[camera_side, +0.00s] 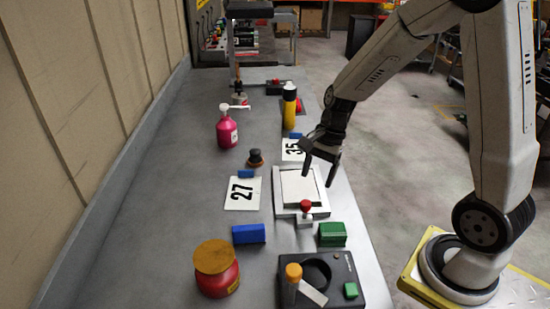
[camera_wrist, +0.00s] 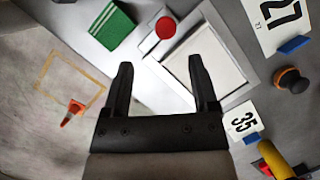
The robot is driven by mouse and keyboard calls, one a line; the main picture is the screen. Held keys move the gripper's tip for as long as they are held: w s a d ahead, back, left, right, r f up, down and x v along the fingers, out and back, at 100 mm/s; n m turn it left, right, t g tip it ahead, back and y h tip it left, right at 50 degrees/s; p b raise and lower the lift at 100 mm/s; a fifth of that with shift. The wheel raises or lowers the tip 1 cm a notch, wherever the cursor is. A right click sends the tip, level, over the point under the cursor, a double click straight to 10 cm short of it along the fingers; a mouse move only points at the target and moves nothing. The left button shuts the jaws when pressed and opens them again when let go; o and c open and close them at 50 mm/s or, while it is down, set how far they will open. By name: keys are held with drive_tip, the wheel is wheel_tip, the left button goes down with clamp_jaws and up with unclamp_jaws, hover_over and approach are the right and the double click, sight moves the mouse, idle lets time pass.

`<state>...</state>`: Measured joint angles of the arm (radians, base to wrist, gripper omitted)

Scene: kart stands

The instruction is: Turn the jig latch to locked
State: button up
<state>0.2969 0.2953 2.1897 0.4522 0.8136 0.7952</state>
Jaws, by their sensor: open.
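A white jig plate with a raised frame (camera_side: 279,206) lies on the bench; its frame also shows in the wrist view (camera_wrist: 233,50). A red-knobbed latch (camera_side: 306,205) sits at the frame's near edge, and its round knob shows in the wrist view (camera_wrist: 166,27). Whether the latch is locked cannot be told. My gripper (camera_side: 318,178) hangs above the plate's right side, fingers pointing down, apart from the knob. In the wrist view my gripper (camera_wrist: 160,62) is open and empty, with the knob beyond the fingertips.
A green block (camera_side: 332,234) stands close right of the latch. A black unit (camera_side: 346,268) with an orange-topped post (camera_side: 293,272) is at the front. A red jar (camera_side: 217,272), blue block (camera_side: 249,234), pink bottle (camera_side: 227,132) and yellow bottle (camera_side: 290,106) stand around. The bench's left side is clear.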

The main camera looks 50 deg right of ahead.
sight(306, 202)
drive_tip(key=shift+w+d+r+m+y, duration=0.1)
drive_tip(key=shift+w+d+m+y, duration=0.25)
drive_tip(key=shift+m, duration=0.45)
drive_tip(key=shift+a, duration=0.15)
drive_tip(key=shift+x, duration=3.9)
clamp_jaws()
